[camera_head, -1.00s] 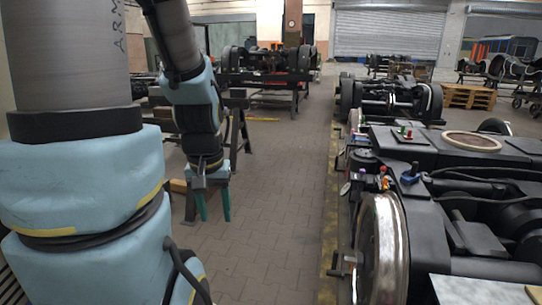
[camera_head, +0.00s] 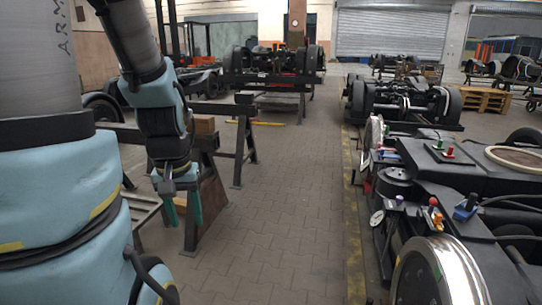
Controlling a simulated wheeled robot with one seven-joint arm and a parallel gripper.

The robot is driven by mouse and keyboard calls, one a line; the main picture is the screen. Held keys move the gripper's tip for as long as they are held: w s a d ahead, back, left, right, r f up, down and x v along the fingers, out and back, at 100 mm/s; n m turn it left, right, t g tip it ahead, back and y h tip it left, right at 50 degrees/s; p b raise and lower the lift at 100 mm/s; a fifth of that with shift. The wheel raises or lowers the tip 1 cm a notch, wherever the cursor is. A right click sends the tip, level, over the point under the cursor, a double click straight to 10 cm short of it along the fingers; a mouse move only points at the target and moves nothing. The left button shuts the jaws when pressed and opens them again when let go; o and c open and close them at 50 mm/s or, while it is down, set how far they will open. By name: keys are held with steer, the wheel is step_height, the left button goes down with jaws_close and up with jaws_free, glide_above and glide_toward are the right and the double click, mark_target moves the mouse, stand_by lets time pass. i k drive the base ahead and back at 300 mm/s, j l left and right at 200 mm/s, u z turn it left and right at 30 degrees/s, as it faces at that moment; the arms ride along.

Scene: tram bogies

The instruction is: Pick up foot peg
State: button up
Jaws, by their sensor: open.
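My gripper (camera_head: 182,208) hangs at the lower left of the head view. Its two teal fingers point down, open, with nothing visible between them. I cannot make out for sure which thing is the foot peg. Several small coloured parts lie on the near black bogie (camera_head: 410,165) at the right: a red piece (camera_head: 449,152), a green piece (camera_head: 438,144), an orange piece (camera_head: 434,212) and a blue piece (camera_head: 465,208). My gripper is well left of them, across the paved aisle.
A trestle stand (camera_head: 240,140) is behind and beside my gripper. A large shiny wheel (camera_head: 440,270) is at the lower right. More bogies stand further back, with pallets (camera_head: 478,98) at the right. The paved aisle (camera_head: 285,220) between is clear.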

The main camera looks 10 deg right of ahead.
mark_target(449, 155)
steer(key=i+z, duration=0.35)
steer(key=i, duration=0.5)
steer(key=i+j+z, duration=0.1)
steer(key=i+z, duration=0.25)
steer(key=i, duration=0.55)
steer(key=i+l+z, duration=0.1)
steer(key=i+z, duration=0.65)
steer(key=i, duration=0.2)
steer(key=i+j+z, duration=0.25)
steer(key=i+z, duration=0.15)
steer(key=i+j+z, duration=0.5)
steer(key=i+z, duration=0.3)
steer(key=i+j+z, duration=0.45)
steer(key=i+l, duration=0.1)
